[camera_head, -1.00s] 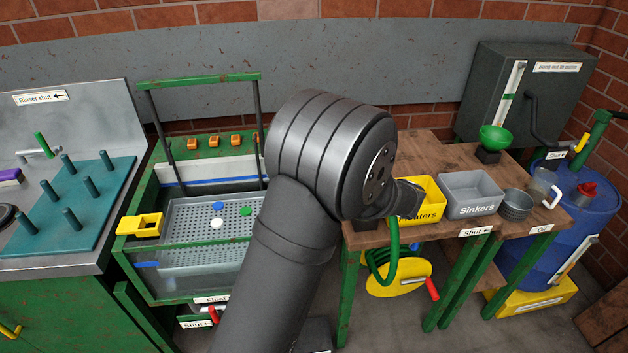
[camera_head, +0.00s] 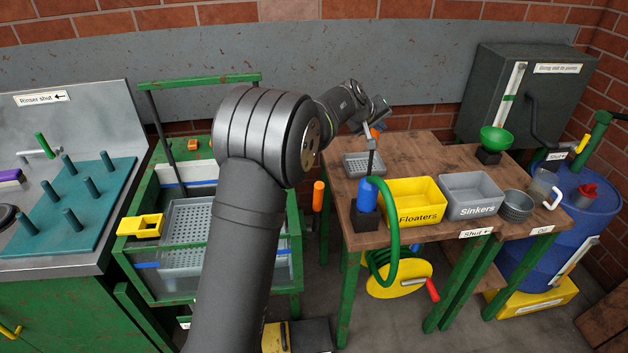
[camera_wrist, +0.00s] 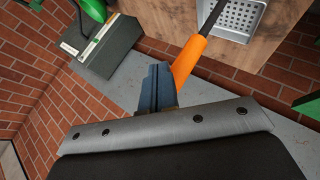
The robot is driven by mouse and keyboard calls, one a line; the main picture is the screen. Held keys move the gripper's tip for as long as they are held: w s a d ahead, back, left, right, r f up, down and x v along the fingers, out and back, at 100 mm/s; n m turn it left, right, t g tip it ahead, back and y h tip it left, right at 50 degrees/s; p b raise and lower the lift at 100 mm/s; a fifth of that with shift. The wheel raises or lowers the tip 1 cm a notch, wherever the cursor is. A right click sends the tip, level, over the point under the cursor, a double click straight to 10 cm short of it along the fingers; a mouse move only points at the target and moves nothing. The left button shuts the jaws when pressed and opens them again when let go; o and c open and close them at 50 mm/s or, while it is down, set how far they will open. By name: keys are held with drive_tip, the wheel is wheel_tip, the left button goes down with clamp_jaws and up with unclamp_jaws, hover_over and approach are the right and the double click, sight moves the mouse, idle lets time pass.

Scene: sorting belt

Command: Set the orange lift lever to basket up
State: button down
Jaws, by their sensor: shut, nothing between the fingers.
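An orange upright handle (camera_head: 318,195), which looks like the lift lever, stands at the right side of the green-framed tank. Its base is partly hidden, and I see no basket-up label. The perforated grey basket (camera_head: 187,222) sits in the tank, partly covered by my arm. My gripper (camera_head: 378,112) is above the back left of the wooden table, well right of and above that handle. In the wrist view its fingers (camera_wrist: 156,88) are shut and empty, beside another orange handle (camera_wrist: 190,60) on a dark stem. That handle also shows in the head view (camera_head: 375,133).
A small perforated grey tray (camera_head: 350,165) and a blue nozzle (camera_head: 367,196) with a green hose stand on the table's left. The yellow Floaters bin (camera_head: 414,186) and grey Sinkers bin (camera_head: 484,180) are to their right. A green rail (camera_head: 200,79) rises behind the tank.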

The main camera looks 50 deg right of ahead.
drive_tip(key=w+a+f+t+y, duration=0.1)
drive_tip(key=w+a+f+y, duration=0.3)
drive_tip(key=w+a+y, duration=0.8)
drive_tip(key=shift+s+a+f+n+h, duration=0.2)
drive_tip(key=shift+a+f+h, duration=0.4)
drive_tip(key=shift+f, duration=1.15)
drive_tip(key=shift+s+a+f+n+h, duration=0.1)
drive_tip(key=shift+s+a+f+h, duration=0.2)
drive_tip(key=shift+a+f, duration=1)
drive_tip(key=shift+s+a+f+n+h, duration=0.15)
drive_tip(key=shift+a+f+h, duration=0.3)
drive_tip(key=shift+f, duration=1.7)
drive_tip(key=shift+d, duration=0.1)
drive_tip(key=shift+s, duration=0.1)
